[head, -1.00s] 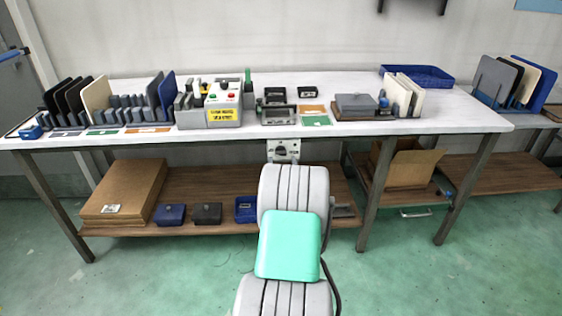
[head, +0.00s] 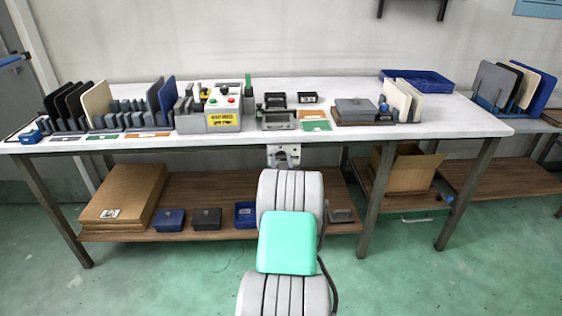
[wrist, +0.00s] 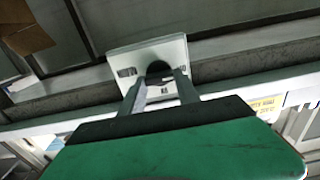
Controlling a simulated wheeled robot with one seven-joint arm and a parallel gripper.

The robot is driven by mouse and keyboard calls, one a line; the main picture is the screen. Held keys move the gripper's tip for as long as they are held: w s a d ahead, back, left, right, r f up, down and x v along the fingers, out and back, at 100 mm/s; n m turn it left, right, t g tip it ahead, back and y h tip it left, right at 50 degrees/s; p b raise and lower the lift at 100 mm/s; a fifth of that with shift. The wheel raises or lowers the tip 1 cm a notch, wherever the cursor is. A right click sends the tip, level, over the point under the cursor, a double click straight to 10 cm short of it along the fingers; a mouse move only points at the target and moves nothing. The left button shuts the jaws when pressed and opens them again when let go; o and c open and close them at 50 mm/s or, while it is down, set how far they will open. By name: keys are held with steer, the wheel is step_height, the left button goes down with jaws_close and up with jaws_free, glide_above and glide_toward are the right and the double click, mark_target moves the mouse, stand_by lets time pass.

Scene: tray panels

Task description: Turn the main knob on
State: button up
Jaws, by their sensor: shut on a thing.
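The main knob (wrist: 159,70) is a dark round-topped knob on a white plate (wrist: 118,57), seen in the wrist view. The plate also shows in the head view (head: 272,150), fixed below the front edge of the table. My gripper (wrist: 159,80) has one finger on each side of the knob and is shut on it. The fingers hide part of the knob and plate. Marks on the plate are too small to read. In the head view my arm hides the lower part of the plate.
The white table (head: 360,137) runs above the knob, holding panel racks and a control box (head: 221,108) with a yellow label. A wooden lower shelf (head: 215,182) with small boxes lies behind my arm. The green floor in front is clear.

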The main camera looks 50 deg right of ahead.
steer(key=c, duration=0.4)
steer(key=shift+a, duration=0.15)
jaws_close()
